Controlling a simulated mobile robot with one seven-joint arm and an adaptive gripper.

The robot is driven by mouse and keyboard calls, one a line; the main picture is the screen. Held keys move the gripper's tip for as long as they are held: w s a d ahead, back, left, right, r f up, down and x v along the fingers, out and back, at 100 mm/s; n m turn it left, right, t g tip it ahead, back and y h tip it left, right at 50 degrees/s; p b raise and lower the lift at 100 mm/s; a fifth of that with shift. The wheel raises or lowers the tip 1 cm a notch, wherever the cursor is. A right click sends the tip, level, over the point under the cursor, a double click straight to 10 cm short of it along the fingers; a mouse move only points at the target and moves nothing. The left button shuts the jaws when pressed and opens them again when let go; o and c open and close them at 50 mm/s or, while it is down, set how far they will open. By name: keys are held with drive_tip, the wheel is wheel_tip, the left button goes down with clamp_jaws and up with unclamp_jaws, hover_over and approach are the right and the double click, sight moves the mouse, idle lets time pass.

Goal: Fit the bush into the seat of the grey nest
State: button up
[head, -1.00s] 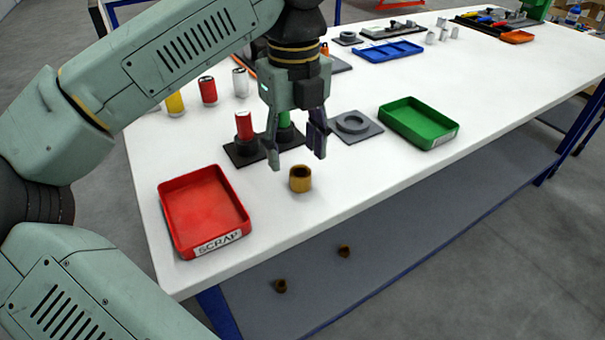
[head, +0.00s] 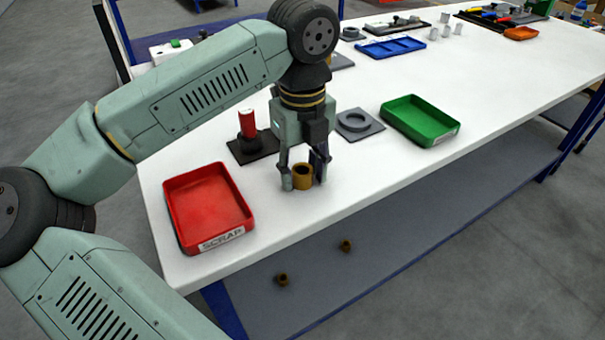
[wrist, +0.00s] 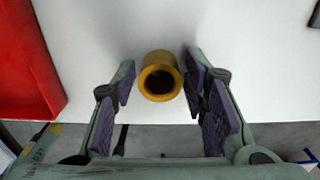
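The bush (head: 303,177) is a short brass-coloured ring standing upright on the white table near its front edge. It also shows in the wrist view (wrist: 160,77), with its bore facing the camera. My gripper (head: 303,182) is lowered around it, one finger on each side. In the wrist view the gripper (wrist: 162,92) is open, with a gap between the purple pads and the bush on both sides. A grey square plate with a raised ring (head: 354,123), which looks like the grey nest, lies behind and to the right of the gripper.
A red SCRAP tray (head: 208,208) stands to the left and a green tray (head: 420,119) to the right. A black block holding a red cylinder (head: 247,125) is close behind the gripper.

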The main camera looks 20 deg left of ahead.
clamp_jaws()
idle(0.4)
